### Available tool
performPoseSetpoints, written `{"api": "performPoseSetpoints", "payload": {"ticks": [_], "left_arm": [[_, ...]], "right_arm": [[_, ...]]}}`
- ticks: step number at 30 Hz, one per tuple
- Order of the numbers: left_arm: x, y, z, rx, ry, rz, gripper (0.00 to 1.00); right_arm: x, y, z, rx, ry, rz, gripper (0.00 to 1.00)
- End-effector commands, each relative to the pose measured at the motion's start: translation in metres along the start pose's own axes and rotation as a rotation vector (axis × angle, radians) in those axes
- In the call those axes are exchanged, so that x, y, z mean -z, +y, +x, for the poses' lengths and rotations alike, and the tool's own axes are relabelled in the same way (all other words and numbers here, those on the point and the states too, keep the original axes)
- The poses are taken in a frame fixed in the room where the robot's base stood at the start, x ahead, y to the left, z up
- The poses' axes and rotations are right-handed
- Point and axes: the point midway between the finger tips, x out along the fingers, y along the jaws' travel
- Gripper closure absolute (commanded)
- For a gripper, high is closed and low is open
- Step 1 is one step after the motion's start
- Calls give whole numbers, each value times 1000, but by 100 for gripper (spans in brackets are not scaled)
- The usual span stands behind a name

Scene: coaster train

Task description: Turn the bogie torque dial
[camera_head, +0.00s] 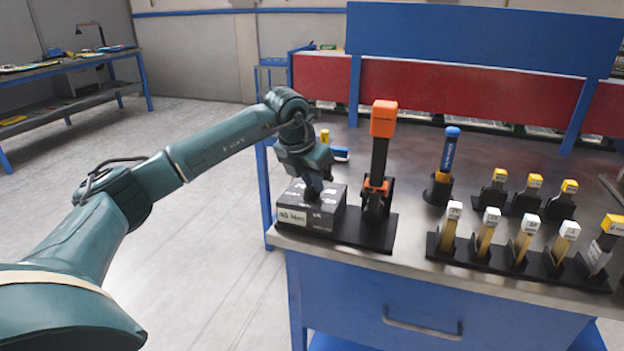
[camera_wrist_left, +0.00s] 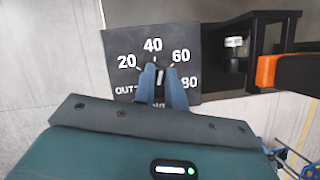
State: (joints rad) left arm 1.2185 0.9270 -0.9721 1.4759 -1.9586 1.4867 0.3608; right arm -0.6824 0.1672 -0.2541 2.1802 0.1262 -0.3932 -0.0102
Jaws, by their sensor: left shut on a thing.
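The torque dial box (camera_head: 327,222) is a dark box at the front left of the workbench, with a pale label on its front that is too small to read surely. In the left wrist view its black dial face (camera_wrist_left: 122,45) shows 20, 40, 60 and 80 in white, with partly covered lettering below. My left gripper (camera_head: 313,188) reaches down onto the box's top. In the wrist view its two blue-grey fingers (camera_wrist_left: 160,78) are shut on the dial knob, below the 40. The fingers mostly hide the knob. My right gripper is not in view.
An orange-headed tool (camera_head: 383,120) stands upright in a black holder just right of the box. A blue-capped tool (camera_head: 447,152) and several yellow- and white-topped pieces (camera_head: 487,225) stand farther right. The floor left of the bench is clear.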

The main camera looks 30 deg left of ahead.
Motion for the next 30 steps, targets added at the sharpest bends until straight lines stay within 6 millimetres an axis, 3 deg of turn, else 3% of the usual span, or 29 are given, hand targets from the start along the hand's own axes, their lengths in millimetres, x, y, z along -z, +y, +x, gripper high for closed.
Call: {"api": "performPoseSetpoints", "payload": {"ticks": [15, 30], "left_arm": [[-1, -1, -2, 161, -1, 386, 100], [0, -2, -1, 213, -1, 518, 100]], "right_arm": [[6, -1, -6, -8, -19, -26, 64], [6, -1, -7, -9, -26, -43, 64]]}}
